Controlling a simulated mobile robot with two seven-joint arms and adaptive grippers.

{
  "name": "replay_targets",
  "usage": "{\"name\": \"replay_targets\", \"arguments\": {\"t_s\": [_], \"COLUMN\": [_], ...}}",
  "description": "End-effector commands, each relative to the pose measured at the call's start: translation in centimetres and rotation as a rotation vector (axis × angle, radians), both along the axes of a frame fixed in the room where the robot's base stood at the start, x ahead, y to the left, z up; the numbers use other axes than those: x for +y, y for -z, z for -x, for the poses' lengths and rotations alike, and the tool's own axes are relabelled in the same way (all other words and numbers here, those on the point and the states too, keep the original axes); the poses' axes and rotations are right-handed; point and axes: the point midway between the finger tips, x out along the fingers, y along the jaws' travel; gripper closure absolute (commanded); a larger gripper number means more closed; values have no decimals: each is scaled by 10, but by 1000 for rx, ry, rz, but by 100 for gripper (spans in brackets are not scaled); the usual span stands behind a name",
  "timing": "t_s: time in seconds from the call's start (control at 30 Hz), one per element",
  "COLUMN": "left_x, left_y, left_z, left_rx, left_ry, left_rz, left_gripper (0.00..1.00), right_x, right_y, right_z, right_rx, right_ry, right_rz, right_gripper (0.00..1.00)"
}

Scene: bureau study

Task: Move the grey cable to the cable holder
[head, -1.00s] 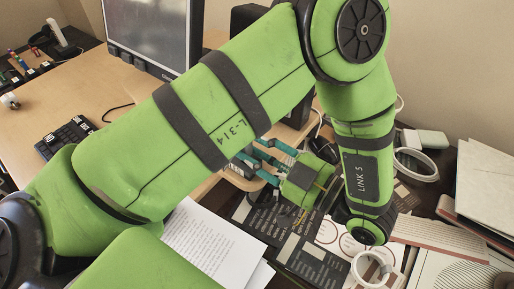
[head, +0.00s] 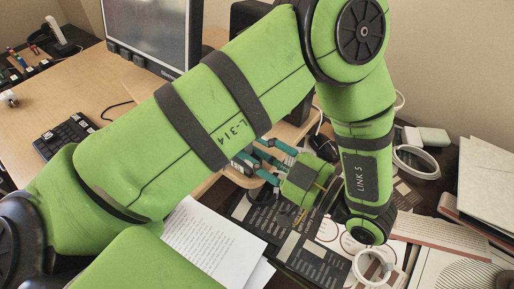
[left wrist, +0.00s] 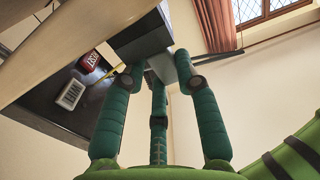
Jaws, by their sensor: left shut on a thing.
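My left gripper (head: 262,164) reaches in beyond the green arm, low beside the edge of the wooden desk. A dark box-shaped thing (left wrist: 138,38) is just past the fingertips. I cannot make out the cable holder. My right gripper is not in view.
The wooden desk (head: 95,85) bears a monitor (head: 155,30) and a black keypad (head: 66,137). White papers (head: 205,236) lie below the arm. White tape rolls (head: 372,268) and paper stacks (head: 487,178) crowd the dark surface at right.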

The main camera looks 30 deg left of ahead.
Motion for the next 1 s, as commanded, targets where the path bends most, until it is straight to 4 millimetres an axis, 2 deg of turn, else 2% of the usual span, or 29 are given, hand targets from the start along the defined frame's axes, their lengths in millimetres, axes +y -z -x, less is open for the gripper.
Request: {"name": "replay_targets", "arguments": {"t_s": [0.17, 0.2, 0.23, 0.27, 0.5, 0.67, 0.77, 1.0], "left_x": [0, 0, 0, 0, -1, -1, -1, -1], "left_y": [3, 3, 3, 3, 5, 2, -8, -55], "left_z": [1, 1, 1, 1, 1, 1, 1, 1], "left_rx": [6, 6, 7, 7, 9, 9, 5, -5], "left_ry": [0, 0, -1, -1, 0, 1, 1, 2], "left_rz": [9, 10, 10, 10, 12, 13, 13, 2], "left_gripper": [89, 57, 45, 41, 41, 41, 41, 41], "right_x": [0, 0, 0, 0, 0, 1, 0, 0], "right_y": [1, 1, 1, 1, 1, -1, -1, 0], "right_z": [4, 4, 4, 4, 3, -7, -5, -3], "right_rx": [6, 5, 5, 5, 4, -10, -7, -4], "right_ry": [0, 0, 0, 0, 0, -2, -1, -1], "right_rz": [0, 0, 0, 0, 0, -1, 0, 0], "right_gripper": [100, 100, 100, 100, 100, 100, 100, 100]}}
